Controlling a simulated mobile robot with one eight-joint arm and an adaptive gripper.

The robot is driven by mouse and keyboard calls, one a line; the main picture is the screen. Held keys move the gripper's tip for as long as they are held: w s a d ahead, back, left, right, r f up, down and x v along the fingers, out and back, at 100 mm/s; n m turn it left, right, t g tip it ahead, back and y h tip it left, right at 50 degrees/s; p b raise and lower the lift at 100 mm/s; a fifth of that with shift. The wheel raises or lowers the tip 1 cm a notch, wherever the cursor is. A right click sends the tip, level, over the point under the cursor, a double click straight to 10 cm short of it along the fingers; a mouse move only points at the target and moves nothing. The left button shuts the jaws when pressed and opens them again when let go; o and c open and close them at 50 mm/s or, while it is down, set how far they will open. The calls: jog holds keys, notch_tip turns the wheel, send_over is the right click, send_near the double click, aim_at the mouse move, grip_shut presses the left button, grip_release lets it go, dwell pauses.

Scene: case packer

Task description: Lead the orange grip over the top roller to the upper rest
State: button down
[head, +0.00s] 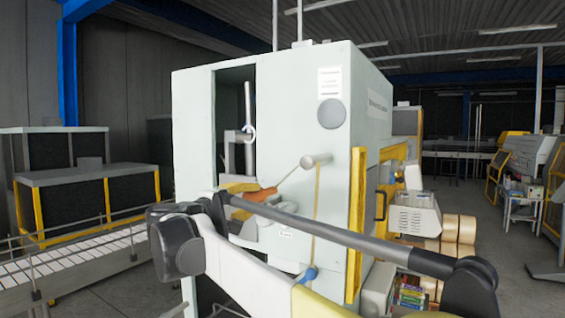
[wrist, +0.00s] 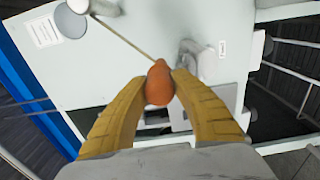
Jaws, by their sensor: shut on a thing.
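The orange grip (wrist: 159,84) is held between the yellow fingers of my gripper (wrist: 160,76). In the head view the orange grip (head: 261,195) and my gripper (head: 257,198) are in front of the cabinet face, left of and below the top roller (head: 316,160). A taut tan cord (head: 290,178) runs from the grip up to the roller, then down to a blue piece (head: 309,274). In the wrist view the roller (wrist: 104,7) is at the upper left edge. A pale rounded fitting (wrist: 198,62) is beside the grip, apart from it. I cannot pick out the upper rest for certain.
The pale cabinet (head: 285,90) has a tall opening at left with a white hooked rod (head: 249,125) inside. A dark disc (head: 332,114) sits above the roller. A yellow frame (head: 357,215) edges the right side. A conveyor (head: 80,260) lies at left.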

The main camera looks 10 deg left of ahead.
jog(key=shift+f, duration=0.2)
jog(key=shift+f+b, duration=1.1)
jog(key=shift+f, duration=0.15)
grip_release()
dwell(0.3)
jog(key=b+v, duration=0.1)
jog(key=v, duration=0.9)
dwell(0.8)
jog(key=shift+d, duration=0.1)
